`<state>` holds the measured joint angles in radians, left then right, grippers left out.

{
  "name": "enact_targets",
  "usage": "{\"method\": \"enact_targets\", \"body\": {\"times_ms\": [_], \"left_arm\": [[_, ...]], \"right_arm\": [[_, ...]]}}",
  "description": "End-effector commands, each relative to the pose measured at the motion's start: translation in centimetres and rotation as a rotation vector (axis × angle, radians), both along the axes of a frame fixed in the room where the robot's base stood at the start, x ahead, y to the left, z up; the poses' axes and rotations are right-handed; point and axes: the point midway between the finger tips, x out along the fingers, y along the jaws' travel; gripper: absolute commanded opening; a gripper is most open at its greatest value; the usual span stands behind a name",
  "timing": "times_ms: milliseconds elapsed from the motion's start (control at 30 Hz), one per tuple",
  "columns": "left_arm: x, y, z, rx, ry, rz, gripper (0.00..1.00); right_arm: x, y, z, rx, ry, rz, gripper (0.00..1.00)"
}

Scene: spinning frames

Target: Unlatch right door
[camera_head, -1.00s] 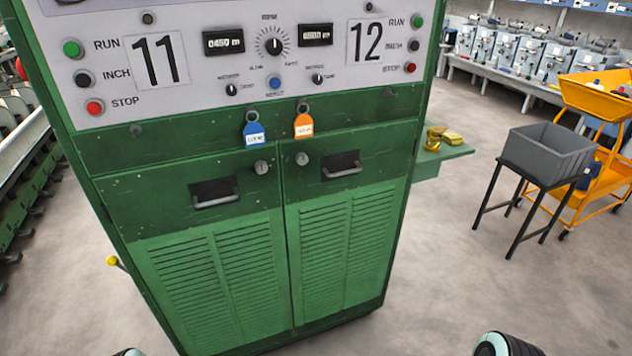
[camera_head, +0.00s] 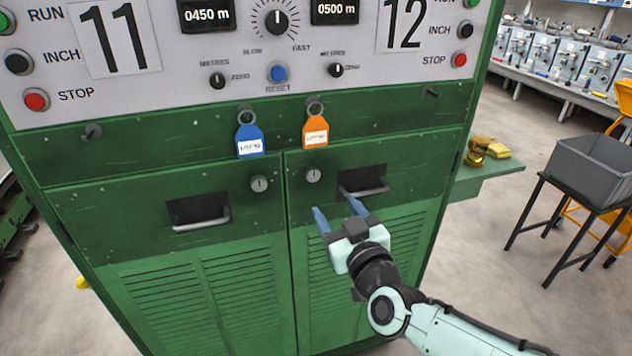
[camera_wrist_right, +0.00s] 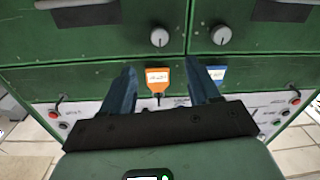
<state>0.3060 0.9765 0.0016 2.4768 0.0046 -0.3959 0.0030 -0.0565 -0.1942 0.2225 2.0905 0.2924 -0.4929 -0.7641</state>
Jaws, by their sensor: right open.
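The green cabinet's right door (camera_head: 303,265) looks closed, with a round grey latch knob (camera_head: 313,175) at its upper left corner and a recessed bar handle (camera_head: 365,191) to the right of it. My right gripper (camera_head: 334,205) is open and empty in front of this door, its blue fingertips below the knob in the head view. In the right wrist view, which is upside down, the same knob (camera_wrist_right: 159,37) lies beyond the gap between the open fingers (camera_wrist_right: 160,66). It appears clear of the fingers. My left gripper is out of view.
The closed left door has its own knob (camera_head: 260,183) and handle (camera_head: 201,224). A blue tag (camera_head: 249,139) and an orange tag (camera_head: 316,131) hang above the doors. A green side shelf (camera_head: 492,178) and a grey bin on a stand (camera_head: 592,165) are at right.

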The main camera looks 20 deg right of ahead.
Motion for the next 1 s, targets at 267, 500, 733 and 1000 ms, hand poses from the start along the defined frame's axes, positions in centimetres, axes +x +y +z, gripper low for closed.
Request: {"method": "enact_targets", "body": {"times_ms": [267,500,733,1000], "left_arm": [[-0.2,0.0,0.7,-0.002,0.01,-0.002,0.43],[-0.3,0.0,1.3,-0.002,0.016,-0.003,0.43],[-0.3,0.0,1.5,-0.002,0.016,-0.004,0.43],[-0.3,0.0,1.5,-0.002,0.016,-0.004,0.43]], "right_arm": [[6.1,0.5,-0.1,0.002,0.003,0.001,0.61],[10.1,0.8,0.0,0.002,0.003,0.0,0.61],[11.5,0.9,-0.1,0.001,0.003,0.001,0.61],[11.6,0.9,-0.1,0.001,0.003,0.0,0.58]]}}
